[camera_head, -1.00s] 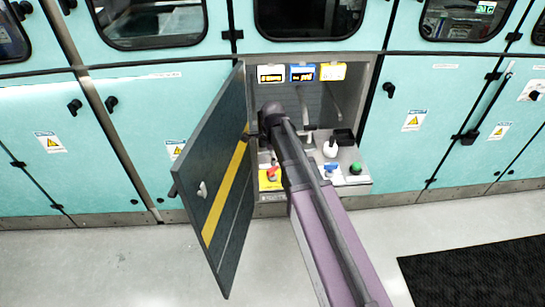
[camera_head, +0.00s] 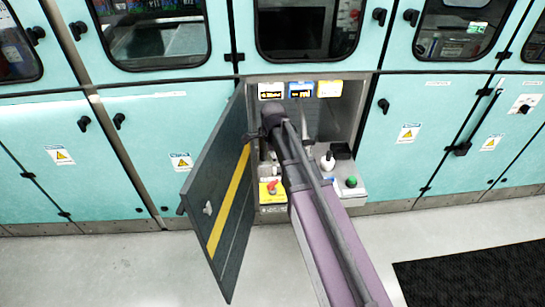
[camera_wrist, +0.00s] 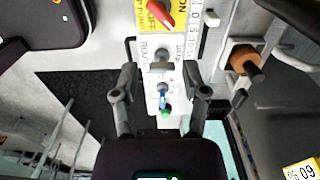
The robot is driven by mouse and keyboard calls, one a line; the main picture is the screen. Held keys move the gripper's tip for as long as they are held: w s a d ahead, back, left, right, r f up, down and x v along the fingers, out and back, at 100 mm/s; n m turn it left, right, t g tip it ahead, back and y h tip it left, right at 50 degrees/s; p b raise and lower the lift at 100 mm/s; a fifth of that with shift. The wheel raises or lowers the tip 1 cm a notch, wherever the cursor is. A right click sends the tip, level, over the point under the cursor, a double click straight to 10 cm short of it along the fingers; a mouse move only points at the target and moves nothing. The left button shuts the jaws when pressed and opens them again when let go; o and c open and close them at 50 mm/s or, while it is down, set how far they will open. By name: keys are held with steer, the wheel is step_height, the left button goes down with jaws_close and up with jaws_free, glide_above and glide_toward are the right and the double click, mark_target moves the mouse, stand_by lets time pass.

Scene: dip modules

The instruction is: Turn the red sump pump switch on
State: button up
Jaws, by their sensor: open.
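The red switch (camera_head: 273,186) sits on a yellow plate (camera_head: 264,195) on the ledge of an open compartment, left of my arm. In the wrist view the red switch (camera_wrist: 160,14) is at the top, its handle slanted on the plate marked OFF and ON. I cannot tell which position it is set to. My gripper (camera_wrist: 162,80) is open and empty, its fingers apart below the red switch in that view. A white panel with a small blue switch (camera_wrist: 163,97) shows between the fingers. In the head view my arm hides the fingers.
A dark door (camera_head: 222,195) with a yellow stripe stands open left of the compartment. A green button (camera_head: 351,181) and a white knob (camera_head: 328,161) are to the right. Three labelled boxes (camera_head: 300,90) line the compartment's top. A brown round part (camera_wrist: 245,60) is right of the fingers.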

steer(key=s+d+n, duration=0.5)
steer(key=s+n, duration=0.3)
steer(key=s+d+r+n+p, duration=0.1)
steer(key=s+d+n, duration=0.4)
steer(key=s+n, duration=0.3)
steer(key=shift+r+n, duration=0.15)
steer(key=shift+n, duration=0.65)
stand_by(0.4)
steer(key=shift+w, duration=0.1)
steer(key=w+a+m, duration=0.4)
steer(key=w+a, duration=0.1)
steer(key=w, duration=0.3)
steer(key=w+a+f+m+b, duration=0.1)
steer(key=w+a+m, duration=0.4)
steer(key=w, duration=0.3)
steer(key=shift+a+f, duration=0.15)
steer(key=shift+f, duration=0.15)
steer(key=shift+f, duration=0.15)
